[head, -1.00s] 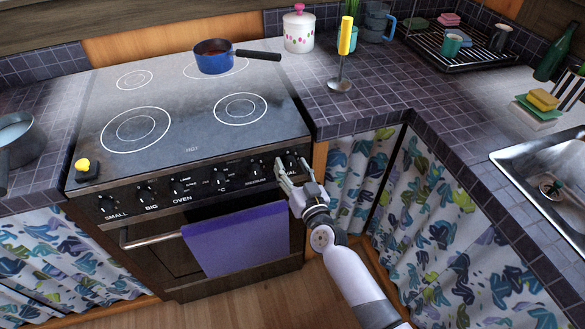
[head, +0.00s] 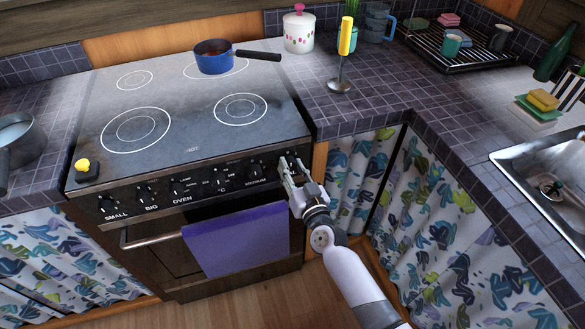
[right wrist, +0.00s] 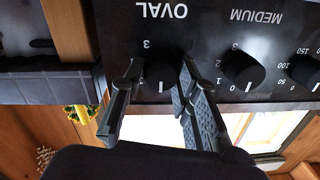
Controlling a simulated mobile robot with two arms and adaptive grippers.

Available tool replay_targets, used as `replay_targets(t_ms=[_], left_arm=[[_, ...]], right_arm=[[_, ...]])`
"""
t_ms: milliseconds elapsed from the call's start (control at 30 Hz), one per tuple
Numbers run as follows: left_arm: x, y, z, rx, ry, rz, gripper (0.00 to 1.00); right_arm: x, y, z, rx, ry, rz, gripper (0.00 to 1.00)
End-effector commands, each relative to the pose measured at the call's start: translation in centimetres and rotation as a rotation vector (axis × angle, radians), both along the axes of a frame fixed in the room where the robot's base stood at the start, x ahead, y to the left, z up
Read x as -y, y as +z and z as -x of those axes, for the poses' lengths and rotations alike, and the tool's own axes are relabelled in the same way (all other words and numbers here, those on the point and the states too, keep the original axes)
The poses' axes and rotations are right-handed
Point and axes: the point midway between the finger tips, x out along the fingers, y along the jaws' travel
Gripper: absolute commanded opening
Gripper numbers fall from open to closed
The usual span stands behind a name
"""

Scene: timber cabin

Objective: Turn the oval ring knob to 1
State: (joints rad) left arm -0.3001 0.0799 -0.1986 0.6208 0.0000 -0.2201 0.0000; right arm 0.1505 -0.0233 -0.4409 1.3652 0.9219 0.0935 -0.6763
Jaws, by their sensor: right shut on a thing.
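The oval ring knob (right wrist: 159,74) is a round black knob at the right end of the stove's front panel. In the right wrist view, which is upside down, it sits by the printed word OVAL, with a 3 near its rim. A white mark shows on its side away from the word; I cannot tell exactly which number it points to. My right gripper (right wrist: 160,70) is shut on this knob, one finger on each side. In the head view the right gripper (head: 292,165) is at the panel's right end and hides the knob. My left gripper is not in view.
The medium knob (right wrist: 243,69) is close beside the right finger. Other knobs line the panel. A purple towel (head: 236,240) hangs on the oven handle below. A blue pan (head: 213,58) stands on the stove's back right ring. Patterned curtains (head: 440,225) hang to the right.

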Motion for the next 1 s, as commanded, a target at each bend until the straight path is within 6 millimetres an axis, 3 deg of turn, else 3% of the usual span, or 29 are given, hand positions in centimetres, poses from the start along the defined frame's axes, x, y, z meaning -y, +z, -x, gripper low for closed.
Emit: replay_targets(t_ms=[367, 1000], left_arm=[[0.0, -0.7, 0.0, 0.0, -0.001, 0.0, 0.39], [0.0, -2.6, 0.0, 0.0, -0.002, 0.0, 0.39]], right_arm=[[0.0, -0.2, 0.0, -0.049, 0.0, -0.151, 0.01], [0.0, -0.3, 0.0, -0.215, 0.0, -0.66, 0.01]])
